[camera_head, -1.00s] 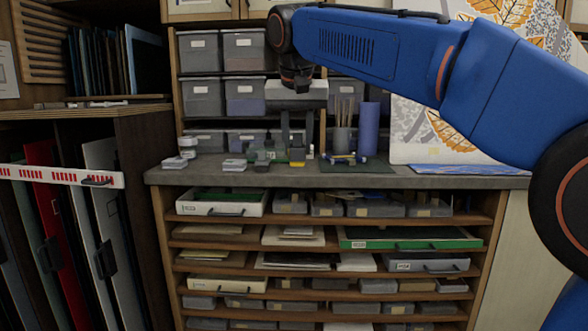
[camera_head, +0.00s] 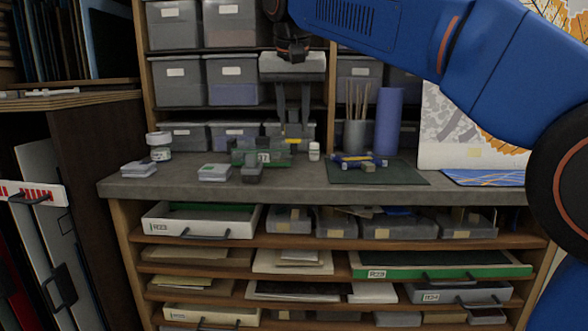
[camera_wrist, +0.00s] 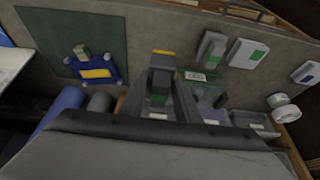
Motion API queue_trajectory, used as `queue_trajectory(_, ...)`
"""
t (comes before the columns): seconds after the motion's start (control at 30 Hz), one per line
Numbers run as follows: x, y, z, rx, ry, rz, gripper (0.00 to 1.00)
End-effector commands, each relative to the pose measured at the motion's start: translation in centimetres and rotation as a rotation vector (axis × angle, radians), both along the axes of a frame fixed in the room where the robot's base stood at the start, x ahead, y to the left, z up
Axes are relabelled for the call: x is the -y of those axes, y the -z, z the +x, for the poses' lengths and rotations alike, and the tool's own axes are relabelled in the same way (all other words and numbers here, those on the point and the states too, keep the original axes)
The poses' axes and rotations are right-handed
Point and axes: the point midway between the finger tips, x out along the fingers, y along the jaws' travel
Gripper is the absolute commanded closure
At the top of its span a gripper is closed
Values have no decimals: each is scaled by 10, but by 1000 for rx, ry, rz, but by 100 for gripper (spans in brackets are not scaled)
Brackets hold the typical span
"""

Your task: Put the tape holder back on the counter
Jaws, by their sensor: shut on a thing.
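My gripper (camera_head: 292,118) is shut on a dark grey thing with a yellow edge, which I take to be the tape holder (camera_head: 291,143). It hangs between the fingers near the back of the grey counter (camera_head: 400,188) and appears raised above it; the exact gap cannot be told. In the wrist view the tape holder (camera_wrist: 161,84) shows a green patch and a yellow end strip between the fingers. The gripper's palm hides part of it there.
A green tray (camera_head: 247,157), a dark grey device (camera_head: 252,172) and a small white bottle (camera_head: 314,151) stand close by. To the right are a blue-and-yellow item (camera_head: 357,161) on a green mat (camera_head: 400,175), a brush cup (camera_head: 354,135) and a blue roll (camera_head: 389,120). Bare counter lies in front.

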Motion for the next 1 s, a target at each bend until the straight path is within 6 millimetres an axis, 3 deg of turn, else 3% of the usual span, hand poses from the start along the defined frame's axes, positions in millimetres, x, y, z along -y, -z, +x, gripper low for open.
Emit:
queue_trajectory(0.2, 1, 36, -1, -3, 0, -2, 92)
queue_trajectory(0.47, 0, 58, -1, -1, 0, -1, 92)
queue_trajectory(0.7, 0, 89, 0, -2, -1, -1, 92)
queue_trajectory(1.0, 0, 94, 0, 0, 0, 0, 92)
